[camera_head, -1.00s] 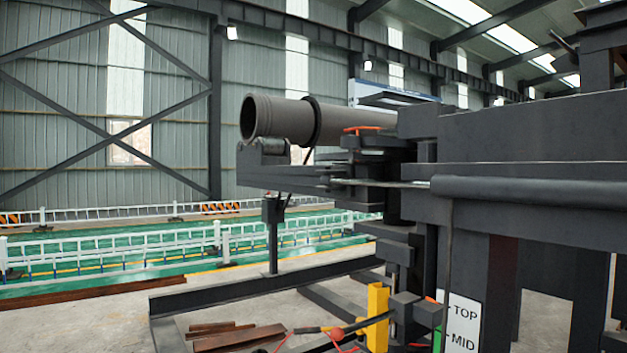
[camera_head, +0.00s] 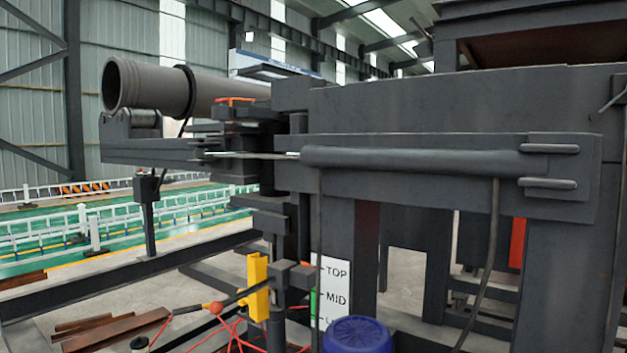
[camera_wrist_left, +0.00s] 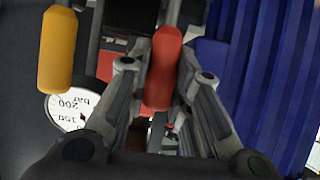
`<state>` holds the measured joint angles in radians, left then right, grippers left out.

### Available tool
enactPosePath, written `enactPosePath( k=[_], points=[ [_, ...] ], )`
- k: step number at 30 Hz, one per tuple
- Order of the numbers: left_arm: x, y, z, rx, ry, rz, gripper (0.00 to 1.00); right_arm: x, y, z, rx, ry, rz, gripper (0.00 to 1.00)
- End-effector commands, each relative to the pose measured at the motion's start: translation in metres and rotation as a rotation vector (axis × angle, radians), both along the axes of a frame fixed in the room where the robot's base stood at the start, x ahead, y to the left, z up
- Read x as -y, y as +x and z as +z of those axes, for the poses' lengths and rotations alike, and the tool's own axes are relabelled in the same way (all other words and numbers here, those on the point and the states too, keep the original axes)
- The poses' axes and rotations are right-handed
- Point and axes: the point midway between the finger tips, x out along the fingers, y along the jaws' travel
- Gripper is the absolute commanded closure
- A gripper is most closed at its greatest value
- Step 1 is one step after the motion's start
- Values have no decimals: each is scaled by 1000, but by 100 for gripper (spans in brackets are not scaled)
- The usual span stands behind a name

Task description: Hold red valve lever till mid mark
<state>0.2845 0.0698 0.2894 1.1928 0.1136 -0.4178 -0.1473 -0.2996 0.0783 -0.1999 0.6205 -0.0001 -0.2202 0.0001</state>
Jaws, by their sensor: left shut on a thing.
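The red valve lever (camera_wrist_left: 162,85) has a rounded red grip and shows in the middle of the left wrist view. My left gripper (camera_wrist_left: 165,58) is shut on it, with one finger on each side of the grip. The scale plate (camera_head: 331,290) in the head view is white, with TOP and MID marks; a lower mark is cut off by a blue round object. I cannot see the red lever or my left gripper in the head view, so its height against the MID mark cannot be told. My right gripper is in neither view.
A yellow lever (camera_wrist_left: 57,50) hangs left of the red one, near a white pressure gauge (camera_wrist_left: 70,108). Blue ribbed surface (camera_wrist_left: 262,70) lies close on the right. The head view shows a blue round object (camera_head: 357,338), a grey pipe (camera_head: 160,88) and red cables (camera_head: 228,334).

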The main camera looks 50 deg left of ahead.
Motion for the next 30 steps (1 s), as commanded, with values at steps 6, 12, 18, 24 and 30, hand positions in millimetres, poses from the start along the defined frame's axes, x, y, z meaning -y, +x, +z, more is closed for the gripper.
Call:
enactPosePath(
  k=[6,12,18,24,30],
  points=[
    [-1,6,2,-42,-9,0,100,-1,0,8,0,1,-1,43],
    [-2,10,-1,-80,-18,0,100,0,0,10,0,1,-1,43],
    [-2,10,0,-80,-19,0,100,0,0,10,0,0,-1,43],
    [-4,17,1,-126,-30,0,100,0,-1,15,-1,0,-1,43],
    [-5,19,-2,-157,-38,0,100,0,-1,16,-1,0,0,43]
  ],
)
